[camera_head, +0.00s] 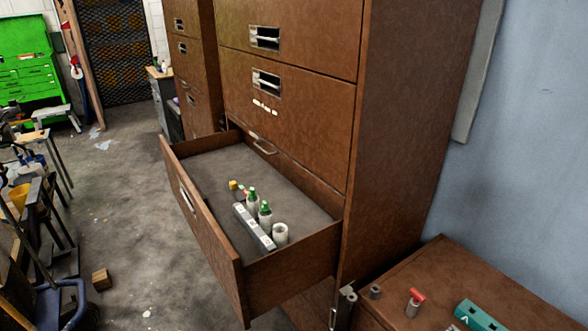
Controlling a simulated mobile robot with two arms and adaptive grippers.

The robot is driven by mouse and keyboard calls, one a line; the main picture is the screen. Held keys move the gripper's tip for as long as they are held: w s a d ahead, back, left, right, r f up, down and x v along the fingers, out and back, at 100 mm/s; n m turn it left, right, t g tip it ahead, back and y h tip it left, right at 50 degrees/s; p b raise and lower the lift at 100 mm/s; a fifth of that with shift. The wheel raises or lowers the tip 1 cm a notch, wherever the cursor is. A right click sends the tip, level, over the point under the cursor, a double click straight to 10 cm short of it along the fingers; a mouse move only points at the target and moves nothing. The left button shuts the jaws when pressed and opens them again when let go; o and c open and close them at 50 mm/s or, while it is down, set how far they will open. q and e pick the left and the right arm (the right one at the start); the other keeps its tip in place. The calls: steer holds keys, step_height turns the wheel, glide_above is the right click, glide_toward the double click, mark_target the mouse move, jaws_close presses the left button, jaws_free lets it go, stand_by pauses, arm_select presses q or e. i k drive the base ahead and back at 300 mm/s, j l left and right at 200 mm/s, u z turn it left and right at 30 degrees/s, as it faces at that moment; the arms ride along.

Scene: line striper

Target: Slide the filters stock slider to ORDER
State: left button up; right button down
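I cannot make out a slider marked filters or the word ORDER in this view. An open brown drawer (292,269) holds a pale segmented strip (252,226) with small marks too small to read. Two green-capped bottles (265,214) and a white cylinder (280,234) stand beside the strip. A small yellow piece (233,185) lies near its far end. A row of small pale tabs (265,107) is on the cabinet front above the drawer. Neither of my grippers is in view.
The drawer juts out from a tall brown cabinet (408,120). A brown surface (440,285) at lower right carries a red-topped piece (415,302) and a teal block (478,317). A wooden block (101,280) lies on the floor. Clutter stands at left.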

mark_target(233, 186)
steer(key=i+j+z, duration=0.1)
steer(key=j+z, duration=0.25)
steer(key=j, duration=0.45)
steer(key=j+z, duration=0.4)
steer(key=j, duration=0.45)
steer(key=j+z, duration=0.35)
steer(key=j, duration=0.45)
steer(key=k+j, duration=0.1)
steer(key=j, duration=0.45)
steer(key=k+j, duration=0.1)
steer(key=j, duration=0.4)
